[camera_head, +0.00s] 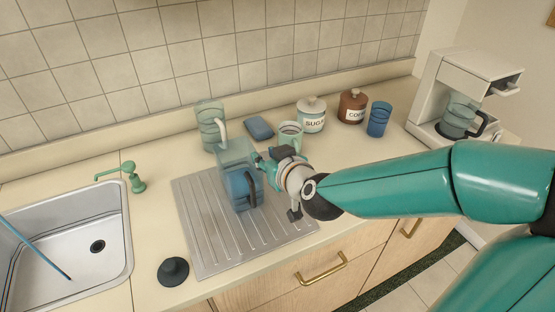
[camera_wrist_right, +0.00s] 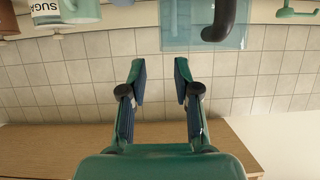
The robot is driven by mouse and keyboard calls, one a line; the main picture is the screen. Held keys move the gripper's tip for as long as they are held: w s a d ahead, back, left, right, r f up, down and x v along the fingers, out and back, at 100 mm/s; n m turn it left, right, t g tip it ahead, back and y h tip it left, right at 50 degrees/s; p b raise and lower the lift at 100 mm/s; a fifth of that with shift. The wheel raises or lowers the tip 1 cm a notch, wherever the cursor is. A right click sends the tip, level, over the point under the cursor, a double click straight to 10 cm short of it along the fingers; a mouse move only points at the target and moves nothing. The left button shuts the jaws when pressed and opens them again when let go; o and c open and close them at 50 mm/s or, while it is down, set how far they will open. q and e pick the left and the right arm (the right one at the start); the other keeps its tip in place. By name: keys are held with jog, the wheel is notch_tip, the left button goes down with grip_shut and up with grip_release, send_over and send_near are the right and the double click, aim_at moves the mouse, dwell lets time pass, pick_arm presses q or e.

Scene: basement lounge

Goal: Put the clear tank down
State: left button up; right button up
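The clear tank (camera_head: 236,150) is a pale blue see-through box standing on the metal drainboard (camera_head: 205,240). Its lower part looks darker blue, and a dark curved handle (camera_head: 252,188) shows at its front; whether the blue is a separate vessel I cannot tell. My right gripper (camera_head: 281,184) is just right of the tank. In the right wrist view, upside down, the right gripper (camera_wrist_right: 160,80) has its fingers apart with nothing between them. The tank (camera_wrist_right: 190,35) lies beyond the fingertips, with the dark handle (camera_wrist_right: 225,22). My left gripper is out of view.
A clear pitcher (camera_head: 209,125) stands behind the tank. A blue sponge (camera_head: 259,128), green mug (camera_head: 290,133), sugar jar (camera_head: 311,115), brown jar (camera_head: 352,106) and blue cup (camera_head: 379,119) line the back. A coffee maker (camera_head: 470,75) is right, the sink (camera_head: 75,250) left, a black stopper (camera_head: 173,271) in front.

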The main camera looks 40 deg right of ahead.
jog(key=shift+v, duration=2.7)
